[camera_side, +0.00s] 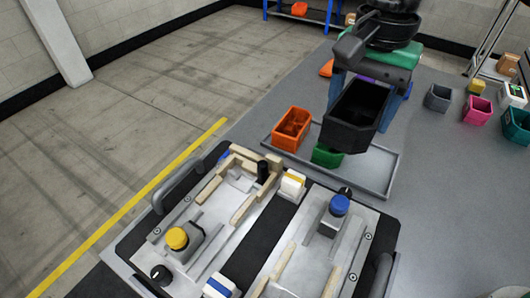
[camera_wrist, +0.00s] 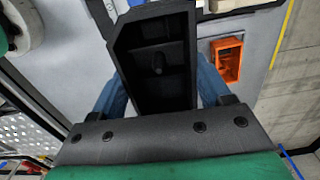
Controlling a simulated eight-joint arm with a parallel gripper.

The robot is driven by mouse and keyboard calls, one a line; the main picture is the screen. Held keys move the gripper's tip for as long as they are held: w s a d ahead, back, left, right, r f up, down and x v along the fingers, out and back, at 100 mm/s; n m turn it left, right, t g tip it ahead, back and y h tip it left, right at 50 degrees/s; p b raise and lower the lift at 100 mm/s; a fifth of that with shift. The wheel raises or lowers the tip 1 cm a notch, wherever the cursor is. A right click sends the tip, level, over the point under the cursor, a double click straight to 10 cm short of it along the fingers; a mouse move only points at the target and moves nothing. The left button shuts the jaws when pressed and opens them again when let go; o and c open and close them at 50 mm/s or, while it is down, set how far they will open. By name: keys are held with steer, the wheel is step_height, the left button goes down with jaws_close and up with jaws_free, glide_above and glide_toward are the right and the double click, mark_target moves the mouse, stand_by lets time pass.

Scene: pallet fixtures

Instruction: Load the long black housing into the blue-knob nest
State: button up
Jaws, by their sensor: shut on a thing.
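The long black housing (camera_side: 352,112) is an open-topped box with inner dividers, held above the grey tray (camera_side: 386,172). It fills the upper middle of the wrist view (camera_wrist: 152,60). My gripper (camera_wrist: 160,88) is shut on it, with a blue finger on each side. My gripper also shows in the side view (camera_side: 368,98), partly hidden by the housing. The blue-knob nest (camera_side: 318,245) is the right one on the black pallet, in front of the housing and apart from it. Its blue knob (camera_side: 340,205) stands on a grey clamp. No part shows in this nest.
An orange box (camera_side: 291,128) and a green box (camera_side: 327,156) sit in the tray. The yellow-knob nest (camera_side: 232,200) is left on the pallet. White blocks (camera_side: 291,184) and pallet handles (camera_side: 178,186) stand up. Several coloured bins, including a pink one (camera_side: 477,110), stand far right.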

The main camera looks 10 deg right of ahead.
steer(key=s+a+f, duration=0.4)
steer(key=s+a, duration=0.6)
steer(key=s, duration=0.3)
glide_above(301, 285)
steer(key=shift+f, duration=3.85)
steer(key=shift+f, duration=0.2)
steer(key=shift+f, duration=0.75)
steer(key=shift+f, duration=0.1)
steer(key=o, duration=1.3)
steer(key=shift+o, duration=0.2)
